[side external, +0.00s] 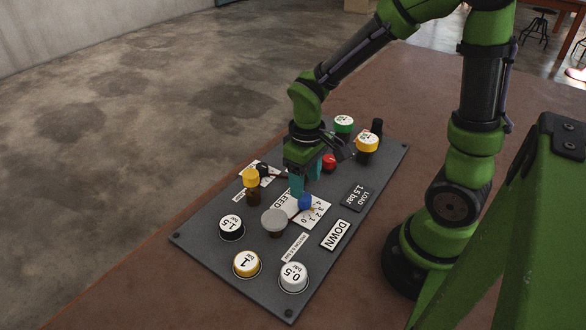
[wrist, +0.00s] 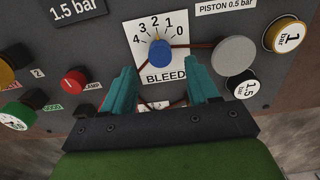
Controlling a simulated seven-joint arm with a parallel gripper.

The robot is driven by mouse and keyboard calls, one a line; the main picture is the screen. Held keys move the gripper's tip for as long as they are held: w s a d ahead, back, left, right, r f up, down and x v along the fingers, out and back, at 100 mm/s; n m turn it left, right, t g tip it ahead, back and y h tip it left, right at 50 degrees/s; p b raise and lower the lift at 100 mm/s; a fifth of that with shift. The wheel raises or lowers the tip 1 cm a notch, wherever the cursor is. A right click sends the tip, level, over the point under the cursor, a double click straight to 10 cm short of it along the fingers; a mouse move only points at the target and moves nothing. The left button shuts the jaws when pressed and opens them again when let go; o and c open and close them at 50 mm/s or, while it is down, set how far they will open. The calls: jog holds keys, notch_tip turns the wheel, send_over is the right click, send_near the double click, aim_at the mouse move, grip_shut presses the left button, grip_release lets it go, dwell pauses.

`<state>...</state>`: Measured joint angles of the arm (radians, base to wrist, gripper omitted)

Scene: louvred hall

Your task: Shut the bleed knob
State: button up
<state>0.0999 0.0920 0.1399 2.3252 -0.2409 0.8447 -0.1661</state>
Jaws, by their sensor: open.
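The bleed knob is a small blue knob (side external: 305,202) on a white dial plate (side external: 318,215) marked 4 to 0, with the word BLEED. In the wrist view the blue knob (wrist: 160,54) shows upright at the picture's middle, its pale pointer mark near the 2. My gripper (wrist: 160,68) is open, with one teal finger to each side of the knob in that view. No contact with the knob shows. In the side view my gripper (side external: 306,180) is just above and behind the knob. How high the fingertips are above the panel is hard to tell.
A grey round cap (side external: 274,219) stands close to the dial. A thin brown cord crosses near the dial.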

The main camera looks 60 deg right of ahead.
aim_at(305, 196)
jog(key=shift+f, duration=2.75)
grip_shut()
